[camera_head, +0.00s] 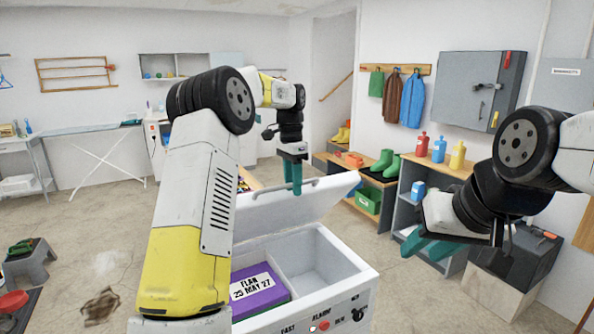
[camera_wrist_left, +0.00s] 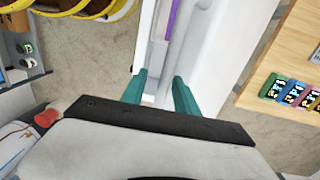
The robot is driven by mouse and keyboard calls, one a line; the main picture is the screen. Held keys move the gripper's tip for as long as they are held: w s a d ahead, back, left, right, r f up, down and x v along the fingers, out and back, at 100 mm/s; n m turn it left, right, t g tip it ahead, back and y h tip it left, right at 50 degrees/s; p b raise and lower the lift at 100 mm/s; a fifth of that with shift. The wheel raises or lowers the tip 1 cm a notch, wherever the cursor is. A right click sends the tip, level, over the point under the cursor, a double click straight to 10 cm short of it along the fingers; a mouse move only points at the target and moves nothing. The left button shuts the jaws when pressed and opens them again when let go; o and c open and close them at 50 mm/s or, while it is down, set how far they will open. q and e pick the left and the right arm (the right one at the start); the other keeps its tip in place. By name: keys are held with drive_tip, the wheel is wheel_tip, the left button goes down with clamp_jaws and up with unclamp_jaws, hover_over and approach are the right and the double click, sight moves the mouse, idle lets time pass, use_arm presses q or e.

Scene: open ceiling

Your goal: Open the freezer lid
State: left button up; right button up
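The white chest freezer (camera_head: 345,265) stands in front of me with its lid (camera_head: 262,214) raised and tilted back, so the inside shows. A purple box labelled "FLAN 25 MAY 27" (camera_head: 258,291) lies in the left part of the freezer. My left gripper (camera_head: 292,188) points down at the lid's upper edge. In the left wrist view its fingers (camera_wrist_left: 160,88) are apart, with a white part of the freezer between and beyond them; I cannot tell whether they touch it. My right gripper (camera_head: 430,246) is right of the freezer, away from the lid; its finger gap is unclear.
A dark box (camera_head: 520,255) is at the right. A grey step stool (camera_head: 30,262) is at the far left. The floor left of the freezer is largely clear.

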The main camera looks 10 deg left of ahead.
use_arm(q)
drive_tip(key=shift+w+a+r, duration=0.45)
drive_tip(key=shift+w+r, duration=0.2)
drive_tip(key=shift+r, duration=0.4)
drive_tip(key=shift+w+a+r, duration=0.5)
drive_tip(key=shift+w+r, duration=0.1)
drive_tip(key=shift+r, duration=0.4)
drive_tip(key=shift+w+a+r, duration=0.45)
drive_tip(key=shift+w+r, duration=0.2)
drive_tip(key=shift+r, duration=0.4)
